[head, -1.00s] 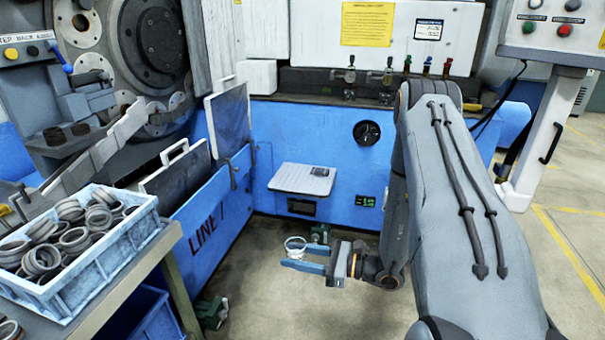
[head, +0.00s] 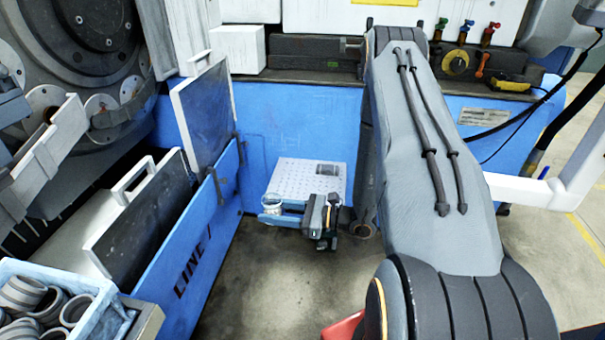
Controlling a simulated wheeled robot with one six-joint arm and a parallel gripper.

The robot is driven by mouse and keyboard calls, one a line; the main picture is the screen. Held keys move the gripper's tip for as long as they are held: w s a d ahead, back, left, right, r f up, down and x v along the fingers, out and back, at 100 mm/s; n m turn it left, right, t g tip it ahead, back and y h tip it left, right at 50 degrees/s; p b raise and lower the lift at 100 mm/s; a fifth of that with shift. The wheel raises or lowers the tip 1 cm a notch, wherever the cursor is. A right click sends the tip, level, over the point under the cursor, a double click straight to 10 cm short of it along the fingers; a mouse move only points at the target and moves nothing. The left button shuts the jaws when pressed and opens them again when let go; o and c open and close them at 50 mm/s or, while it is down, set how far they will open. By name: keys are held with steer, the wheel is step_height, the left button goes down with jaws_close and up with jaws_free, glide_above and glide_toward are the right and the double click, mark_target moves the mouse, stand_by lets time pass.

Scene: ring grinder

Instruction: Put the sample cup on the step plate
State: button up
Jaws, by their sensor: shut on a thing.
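The sample cup (head: 271,202) is a small clear cup. My gripper (head: 274,211) is shut on it with blue fingers that point left in the picture. The step plate (head: 300,173) is a pale, dotted flat plate on the front of the blue machine. The cup and fingers overlap its near left edge in the head view. I cannot tell whether the cup is above the plate or in front of it, or whether it touches it. My gripper hides part of the plate's near edge.
A small dark item (head: 328,170) lies on the plate's far right part. An open panel (head: 203,110) and the blue LINE 1 wall (head: 195,250) stand to the left. A crate of rings (head: 90,300) is at the lower left. The floor before the plate is clear.

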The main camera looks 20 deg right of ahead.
steer(key=w+d+f+m+t+h+b, duration=0.2)
steer(key=w+d+f+b, duration=0.1)
steer(key=w+d+b, duration=0.3)
steer(key=w+d+f+m+t+h+b, duration=0.2)
steer(key=w+d+f+b, duration=0.2)
steer(key=w+b, duration=0.35)
steer(key=m+t+h+b, duration=0.35)
steer(key=h+b, duration=0.25)
steer(key=b, duration=0.6)
glide_above(305, 193)
steer(key=f, duration=0.2)
steer(key=shift+m+g, duration=0.45)
step_height(305, 193, down, 9)
steer(key=b, duration=0.2)
steer(key=shift+s+b, duration=0.15)
steer(key=shift+b, duration=0.15)
steer(key=shift+f, duration=0.1)
steer(key=o, duration=1.2)
